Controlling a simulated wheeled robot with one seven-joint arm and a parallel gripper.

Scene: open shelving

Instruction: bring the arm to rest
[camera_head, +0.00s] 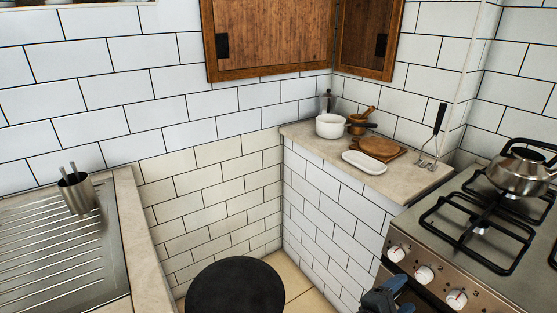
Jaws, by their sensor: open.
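My gripper (402,296) is at the bottom edge of the head view, right of centre, in front of the stove. It shows as a small dark blue-grey shape, partly cut off by the frame. Its two fingers look apart, with nothing seen between them. The rest of my arm is out of view.
The stove (455,292) with a kettle (522,172) stands at the right. A counter (300,132) holds a white pot (330,126), a white dish (364,162) and a wooden board (380,148). A black round top (235,287) is at bottom centre. A sink unit (118,235) is left.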

